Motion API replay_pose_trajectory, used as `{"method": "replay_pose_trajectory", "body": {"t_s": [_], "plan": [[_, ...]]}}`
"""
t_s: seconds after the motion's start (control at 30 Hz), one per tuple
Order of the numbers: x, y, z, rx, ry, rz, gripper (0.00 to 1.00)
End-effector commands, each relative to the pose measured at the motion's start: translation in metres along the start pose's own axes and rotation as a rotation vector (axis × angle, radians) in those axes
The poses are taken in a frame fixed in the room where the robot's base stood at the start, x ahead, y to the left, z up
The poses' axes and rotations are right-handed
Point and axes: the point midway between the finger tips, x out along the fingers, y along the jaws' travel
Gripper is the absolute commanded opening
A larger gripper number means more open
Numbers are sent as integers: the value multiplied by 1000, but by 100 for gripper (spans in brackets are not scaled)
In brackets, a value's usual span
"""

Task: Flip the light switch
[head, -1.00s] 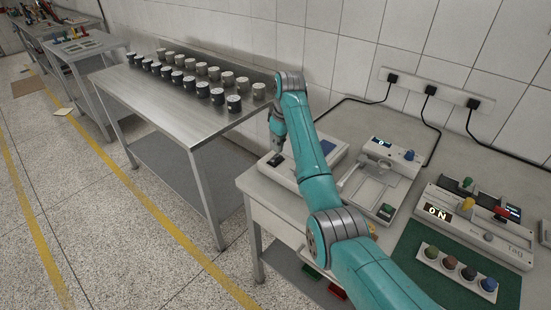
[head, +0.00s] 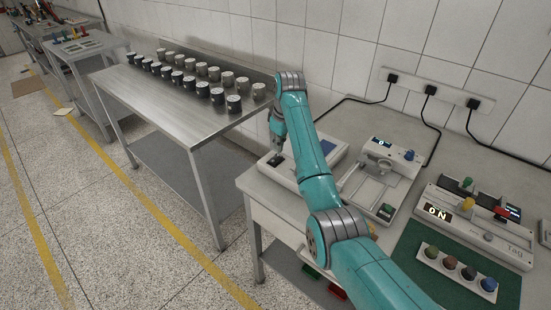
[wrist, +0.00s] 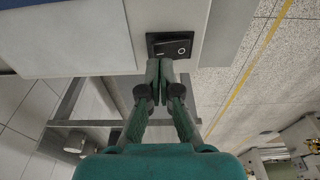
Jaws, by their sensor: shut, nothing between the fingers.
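The light switch (wrist: 171,46) is a black rocker with a white circle mark, set in a grey-white panel in the wrist view. My gripper (wrist: 160,66) is shut and empty, with its fingertips right at the edge of the switch. I cannot tell whether they touch it. In the head view my gripper (head: 277,158) is low over the left part of a white device (head: 290,178) on the near bench. The switch is too small and too covered by the fingers to make out in the head view.
A metal table (head: 165,108) with several cups stands to the left. To the right are a device with a small display (head: 381,143), a device reading "ON" (head: 470,220) and a row of coloured buttons (head: 457,272). Black cables run to wall sockets (head: 430,90).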

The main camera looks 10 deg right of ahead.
Motion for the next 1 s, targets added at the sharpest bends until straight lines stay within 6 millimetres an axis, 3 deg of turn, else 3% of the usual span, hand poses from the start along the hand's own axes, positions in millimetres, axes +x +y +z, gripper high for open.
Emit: {"method": "replay_pose_trajectory", "body": {"t_s": [1.0], "plan": [[12, 0, 2, 0, 0, 0, 0]]}}
